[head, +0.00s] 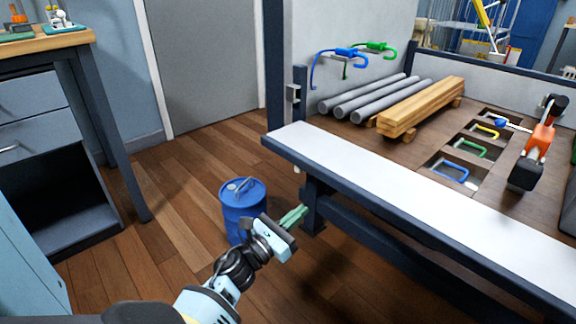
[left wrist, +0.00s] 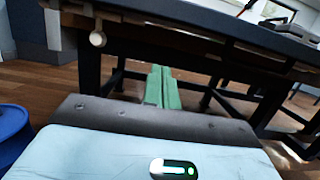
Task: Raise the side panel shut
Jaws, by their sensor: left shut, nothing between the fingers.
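The side panel (head: 400,198) is a long white board with a dark frame. It lies folded down, roughly level, along the near side of the cargo bed. A dark corner post (head: 299,95) with a small grey latch piece stands at its far left end. My left gripper (head: 294,216) has its green fingers together and empty, low beside the panel's left end. In the left wrist view the fingertips (left wrist: 162,82) point below the dark panel edge (left wrist: 200,35), with no clear contact. A pale round knob (left wrist: 97,39) shows at that edge. My right gripper is not in view.
A blue drum (head: 243,205) stands on the floor beside my left gripper. The bed holds grey pipes (head: 375,95), timber beams (head: 420,107), coloured hooks in recesses and an orange-black tool (head: 538,145). A workbench (head: 45,42) is at left. Open floor lies between.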

